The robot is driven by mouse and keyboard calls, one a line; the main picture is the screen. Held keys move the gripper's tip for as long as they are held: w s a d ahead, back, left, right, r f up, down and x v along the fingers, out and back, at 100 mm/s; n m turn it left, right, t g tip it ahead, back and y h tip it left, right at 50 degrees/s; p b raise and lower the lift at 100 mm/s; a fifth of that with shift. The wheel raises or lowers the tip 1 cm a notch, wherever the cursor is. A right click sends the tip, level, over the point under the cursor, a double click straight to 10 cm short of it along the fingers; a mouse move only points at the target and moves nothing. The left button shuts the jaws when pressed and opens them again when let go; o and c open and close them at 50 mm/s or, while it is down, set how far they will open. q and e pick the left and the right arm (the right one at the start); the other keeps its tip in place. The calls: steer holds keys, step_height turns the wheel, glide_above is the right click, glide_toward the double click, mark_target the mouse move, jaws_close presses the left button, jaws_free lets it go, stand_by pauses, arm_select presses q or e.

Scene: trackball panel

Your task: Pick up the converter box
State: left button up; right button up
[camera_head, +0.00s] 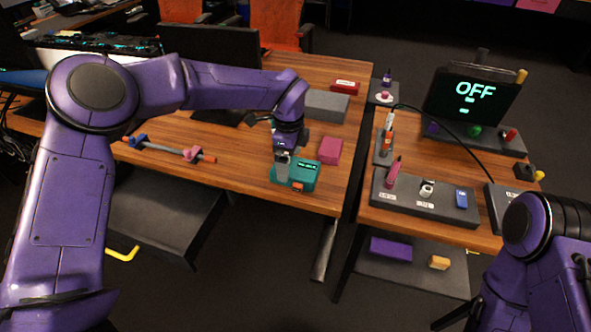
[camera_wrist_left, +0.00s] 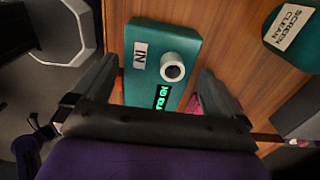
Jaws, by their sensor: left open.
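The converter box, a teal box (camera_head: 306,174) with a small lit display, sits near the front edge of the left wooden desk. In the left wrist view the teal box (camera_wrist_left: 150,37) shows an "IN" label, a round grey socket and green display text. My left gripper (camera_head: 282,167) points down over the box's left part. In the wrist view the open fingers of my left gripper (camera_wrist_left: 157,75) stand on either side of the box, with no clear contact. My right arm shows at the lower right, but its gripper is out of view.
A pink block (camera_head: 330,150) stands just behind the box, and a grey block (camera_head: 326,106) lies farther back. A rod with blue and pink clamps (camera_head: 170,149) lies to the left. A teal item labelled "SCREEN CLEAN" (camera_wrist_left: 293,30) is nearby. A gap separates the right desk (camera_head: 440,238).

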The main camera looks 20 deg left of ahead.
mark_target(290, 166)
arm_select(q)
step_height(290, 166, down, 3)
steer(key=shift+s+f, duration=0.1)
steer(key=shift+f, duration=0.05)
steer(key=c, duration=0.9)
steer(key=shift+o, duration=0.2)
